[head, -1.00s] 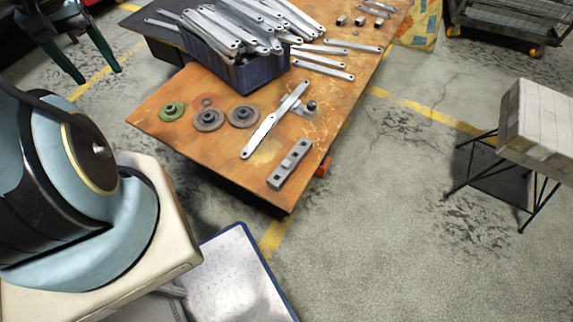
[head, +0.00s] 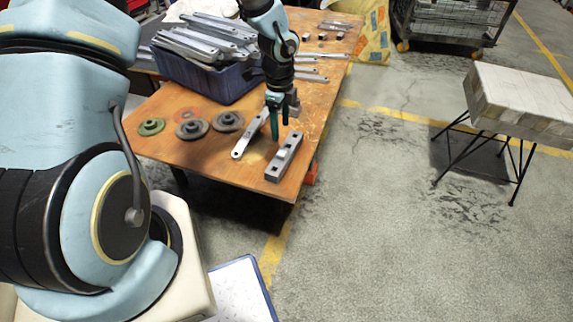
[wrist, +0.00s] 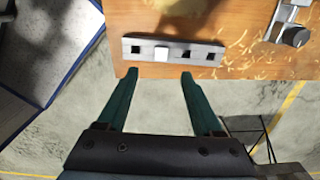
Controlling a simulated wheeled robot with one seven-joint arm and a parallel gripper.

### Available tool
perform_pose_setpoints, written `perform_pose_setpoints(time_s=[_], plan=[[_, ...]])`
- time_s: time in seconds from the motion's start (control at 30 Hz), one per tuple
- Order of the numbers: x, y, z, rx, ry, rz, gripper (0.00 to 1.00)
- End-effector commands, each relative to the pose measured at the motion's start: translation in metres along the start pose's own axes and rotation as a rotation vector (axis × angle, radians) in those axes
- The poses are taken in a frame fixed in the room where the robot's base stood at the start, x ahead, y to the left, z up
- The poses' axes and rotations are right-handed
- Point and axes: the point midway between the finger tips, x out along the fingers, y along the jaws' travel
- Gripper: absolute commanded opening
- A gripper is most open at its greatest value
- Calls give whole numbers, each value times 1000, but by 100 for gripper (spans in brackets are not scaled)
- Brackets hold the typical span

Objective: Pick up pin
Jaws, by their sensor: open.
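My gripper (head: 279,122) is over the front part of the wooden table, its green fingers pointing down, open and empty. In the wrist view my gripper's fingertips (wrist: 158,74) are apart, just short of a grey bar with square openings (wrist: 173,46). The bar also lies at the table's front edge in the head view (head: 284,158). One opening shows bright white; I cannot tell whether something fills it. A dark round-headed cylinder (wrist: 295,37), possibly the pin, stands by a metal fitting at the wrist view's upper right. In the head view my gripper mostly hides that spot.
A flat bracket (head: 245,142) lies left of the bar. Several round flanged parts (head: 193,129) lie farther left. A blue bin (head: 188,78) full of brackets stands behind them. The table (head: 215,155) has bare wood at its front. A stool-like stand (head: 520,100) is at right.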

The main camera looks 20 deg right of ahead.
Motion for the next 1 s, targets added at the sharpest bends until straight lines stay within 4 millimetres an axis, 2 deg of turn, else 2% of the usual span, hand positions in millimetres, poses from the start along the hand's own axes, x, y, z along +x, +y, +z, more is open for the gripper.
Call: perform_pose_setpoints(time_s=[0.23,0.47,0.7,0.83,1.0], plan=[[37,1,0,-3,0,3,68],[59,0,0,-5,-1,2,68],[94,-2,-2,-5,-1,3,68],[101,-2,-2,-7,-1,0,68],[102,-2,-1,-8,-1,0,68]])
